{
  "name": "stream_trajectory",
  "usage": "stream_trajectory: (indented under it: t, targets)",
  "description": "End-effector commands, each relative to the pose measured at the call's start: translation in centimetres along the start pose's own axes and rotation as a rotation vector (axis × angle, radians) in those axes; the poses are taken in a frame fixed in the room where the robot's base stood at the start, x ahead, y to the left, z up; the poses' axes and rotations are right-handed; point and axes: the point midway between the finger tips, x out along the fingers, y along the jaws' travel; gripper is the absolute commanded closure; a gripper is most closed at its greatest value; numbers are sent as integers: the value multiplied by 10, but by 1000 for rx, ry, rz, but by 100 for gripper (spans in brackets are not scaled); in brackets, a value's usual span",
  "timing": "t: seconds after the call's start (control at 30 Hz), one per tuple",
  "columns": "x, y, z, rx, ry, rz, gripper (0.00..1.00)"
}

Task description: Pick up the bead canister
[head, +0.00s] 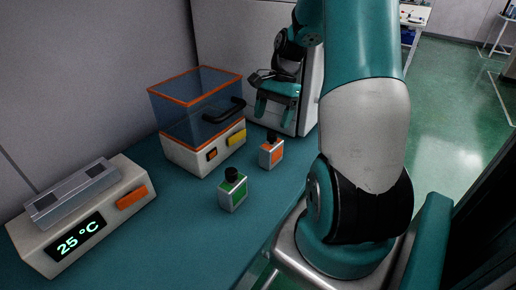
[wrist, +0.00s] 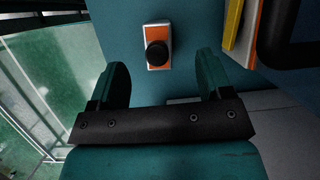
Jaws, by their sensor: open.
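Two small square canisters with black caps stand upright on the teal bench; no marking tells me which one is the bead canister. The orange-labelled canister (head: 271,154) is near the clear-lidded machine. It also shows in the wrist view (wrist: 151,33), beyond my fingertips and roughly midway between them. The green-labelled canister (head: 233,194) stands nearer the front and left in the head view; it is not seen in the wrist view. My gripper (head: 275,108) is open and empty, above and behind the orange-labelled canister in the head view. Its two fingers (wrist: 163,72) are wide apart.
The clear-lidded machine (head: 196,112) has an orange rim and a black handle (head: 224,111) close to my gripper's side. A heater (head: 80,219) reading 25 °C stands at left. A pale cabinet (head: 235,45) is behind my gripper. Bench (head: 180,235) is bare between heater and canisters.

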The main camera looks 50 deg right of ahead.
Motion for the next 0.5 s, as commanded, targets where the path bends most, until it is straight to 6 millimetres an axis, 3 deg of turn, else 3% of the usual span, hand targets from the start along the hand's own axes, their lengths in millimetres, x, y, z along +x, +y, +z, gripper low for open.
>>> stream_trajectory:
  t: [0.03,0.13,0.5]
  targets:
    - [2,7,-12,53,-7,-4,28]
    - [7,13,-22,108,-15,-6,28]
    - [53,16,-23,116,-17,-5,28]
